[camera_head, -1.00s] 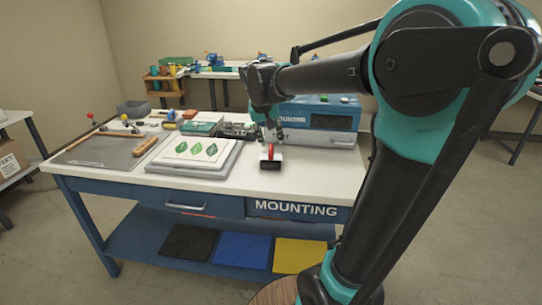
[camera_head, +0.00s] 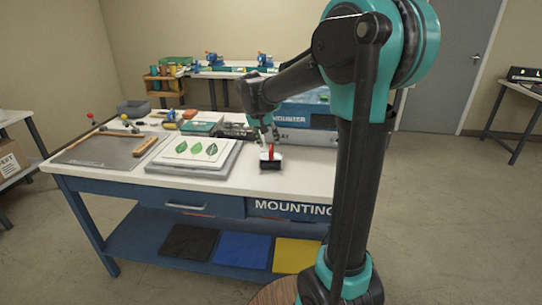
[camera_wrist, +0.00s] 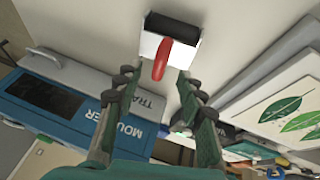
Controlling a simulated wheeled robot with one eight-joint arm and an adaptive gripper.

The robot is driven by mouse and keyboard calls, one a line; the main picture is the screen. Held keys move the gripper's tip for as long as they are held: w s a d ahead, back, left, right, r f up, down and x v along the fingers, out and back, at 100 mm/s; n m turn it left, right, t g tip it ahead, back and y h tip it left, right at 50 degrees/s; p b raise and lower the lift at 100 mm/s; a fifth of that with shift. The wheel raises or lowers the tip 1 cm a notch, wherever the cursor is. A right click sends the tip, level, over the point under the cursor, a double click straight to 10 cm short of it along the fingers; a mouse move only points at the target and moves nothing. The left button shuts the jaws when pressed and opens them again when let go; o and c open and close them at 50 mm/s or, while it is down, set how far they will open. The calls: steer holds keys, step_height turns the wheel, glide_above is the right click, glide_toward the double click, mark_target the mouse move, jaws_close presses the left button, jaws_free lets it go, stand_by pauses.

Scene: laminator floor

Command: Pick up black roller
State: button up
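The black roller (camera_head: 271,165) lies on the white top of the mounting table (camera_head: 310,172), with a white frame and a red handle. In the wrist view the black roller (camera_wrist: 173,25) is at the top, its red handle (camera_wrist: 162,58) pointing down between the fingers. My gripper (camera_head: 266,142) is just behind and above it in the head view. In the wrist view my gripper (camera_wrist: 155,85) is open, one finger on each side of the handle's end, with gaps on both sides. I cannot tell the exact height between fingers and handle.
A grey board with a leaf print (camera_head: 196,150) lies left of the roller. A blue mounter machine (camera_head: 308,115) with a grey tray stands behind it. A cutting mat (camera_head: 100,152) is at the left. The tabletop right of the roller is clear.

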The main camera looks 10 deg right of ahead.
mark_target(270, 147)
steer(key=shift+x, duration=2.9)
steer(key=shift+r, duration=0.1)
steer(key=shift+c, duration=0.3)
jaws_close()
